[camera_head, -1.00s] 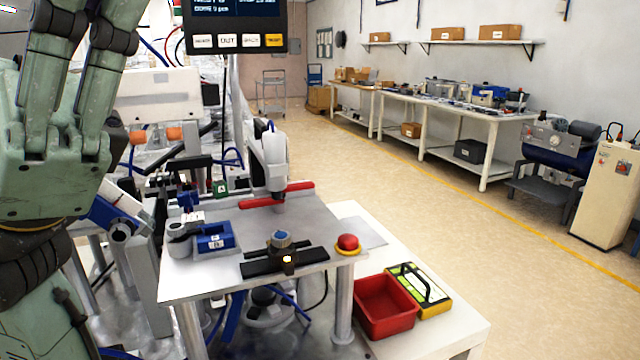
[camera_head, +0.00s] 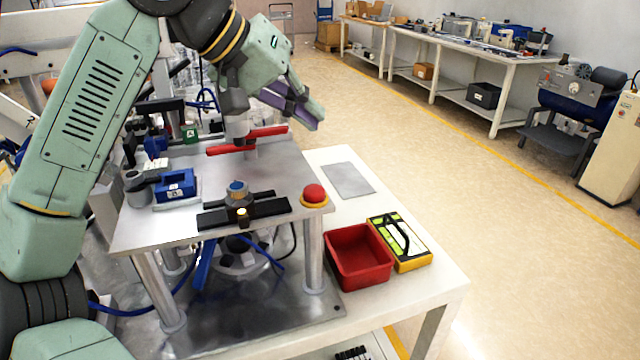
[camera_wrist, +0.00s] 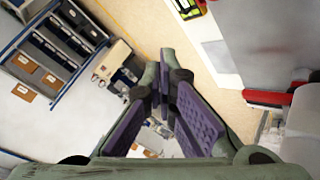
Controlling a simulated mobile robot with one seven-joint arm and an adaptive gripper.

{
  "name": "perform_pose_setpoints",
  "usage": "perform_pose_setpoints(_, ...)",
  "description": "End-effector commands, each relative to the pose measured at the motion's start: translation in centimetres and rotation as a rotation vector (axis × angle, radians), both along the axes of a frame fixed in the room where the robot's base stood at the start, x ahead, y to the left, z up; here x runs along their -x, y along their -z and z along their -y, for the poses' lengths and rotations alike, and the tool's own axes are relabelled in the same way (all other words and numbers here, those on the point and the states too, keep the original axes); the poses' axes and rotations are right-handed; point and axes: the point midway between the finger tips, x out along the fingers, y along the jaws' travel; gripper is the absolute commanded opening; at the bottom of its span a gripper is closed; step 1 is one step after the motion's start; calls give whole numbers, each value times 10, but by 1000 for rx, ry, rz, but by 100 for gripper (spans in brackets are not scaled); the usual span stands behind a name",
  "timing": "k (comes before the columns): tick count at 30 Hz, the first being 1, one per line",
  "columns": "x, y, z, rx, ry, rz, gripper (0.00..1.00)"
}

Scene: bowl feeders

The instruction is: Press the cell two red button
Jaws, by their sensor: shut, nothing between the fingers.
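The red button (camera_head: 314,194) is a domed mushroom on a yellow ring at the front right corner of the grey metal cell table (camera_head: 150,226). My gripper (camera_head: 316,118) is above and behind the button, over the table's back right edge, well apart from it. Its green and purple fingers are shut and empty, pointing down and right in the head view. In the wrist view the purple-padded fingers (camera_wrist: 163,62) come together, and the button is not visible there. No cell number is readable by the button.
A fixture with a blue knob (camera_head: 238,188) stands left of the button, and a blue block (camera_head: 175,186) farther left. A red bar (camera_head: 247,140) lies behind. A red bin (camera_head: 358,258) and a yellow case (camera_head: 402,242) sit on the lower white table.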

Motion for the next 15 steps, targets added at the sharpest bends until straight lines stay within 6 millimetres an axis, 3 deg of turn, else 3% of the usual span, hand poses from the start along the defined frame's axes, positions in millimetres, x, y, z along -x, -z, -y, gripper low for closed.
perform_pose_setpoints(8, 1, 1, 1, 5, 1, 0, 0)
perform_pose_setpoints(15, 1, 19, 1, 6, 0, 0, 0)
